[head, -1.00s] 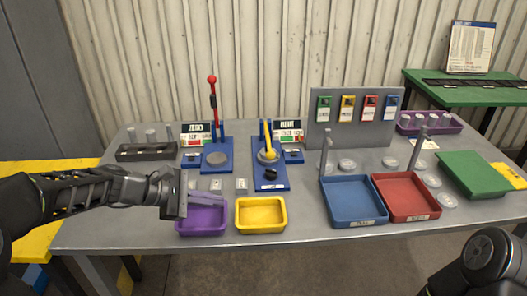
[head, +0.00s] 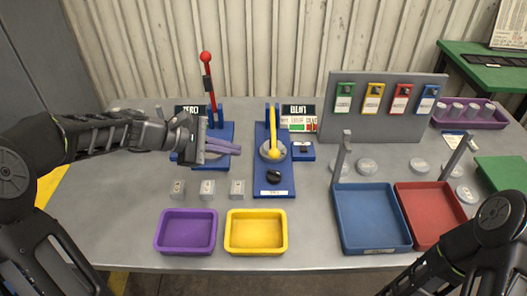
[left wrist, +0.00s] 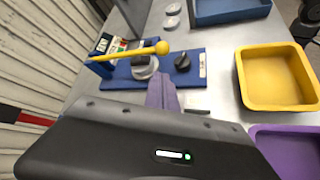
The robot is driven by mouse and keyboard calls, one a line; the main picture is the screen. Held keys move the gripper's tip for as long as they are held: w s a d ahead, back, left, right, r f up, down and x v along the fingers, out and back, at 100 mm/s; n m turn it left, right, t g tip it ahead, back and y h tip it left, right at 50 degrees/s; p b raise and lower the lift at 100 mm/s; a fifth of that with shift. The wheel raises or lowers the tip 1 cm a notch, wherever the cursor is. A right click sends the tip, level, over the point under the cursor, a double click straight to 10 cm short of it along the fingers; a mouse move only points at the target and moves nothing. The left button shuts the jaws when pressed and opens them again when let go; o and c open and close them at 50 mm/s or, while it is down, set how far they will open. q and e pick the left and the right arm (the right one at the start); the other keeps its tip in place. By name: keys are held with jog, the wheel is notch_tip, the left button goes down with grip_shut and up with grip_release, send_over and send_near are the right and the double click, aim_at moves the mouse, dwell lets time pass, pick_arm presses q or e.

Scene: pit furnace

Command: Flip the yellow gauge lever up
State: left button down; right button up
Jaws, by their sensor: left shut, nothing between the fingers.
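The yellow gauge lever (head: 273,130) lies lowered on its blue gauge stand (head: 273,187), its ball end toward me over a grey round disc. It also shows in the left wrist view (left wrist: 130,52), running from the hinge posts to the ball. A black knob (head: 274,177) sits on the stand in front of the ball. My left gripper (head: 239,149) is shut and empty, its purple fingers pointing right, just left of the yellow lever and apart from it. In the left wrist view its fingers (left wrist: 164,92) point toward the blue stand. My right gripper is out of view.
A red-handled lever (head: 207,80) stands upright on another blue stand behind my left gripper. Small grey blocks (head: 207,189), a purple tray (head: 186,231) and a yellow tray (head: 256,231) lie in front. A blue tray (head: 372,217) is to the right.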

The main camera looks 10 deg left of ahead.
aim_at(273, 133)
pick_arm(q)
jog(key=x, duration=1)
jog(key=shift+w+p, duration=0.15)
jog(key=shift+p, duration=0.25)
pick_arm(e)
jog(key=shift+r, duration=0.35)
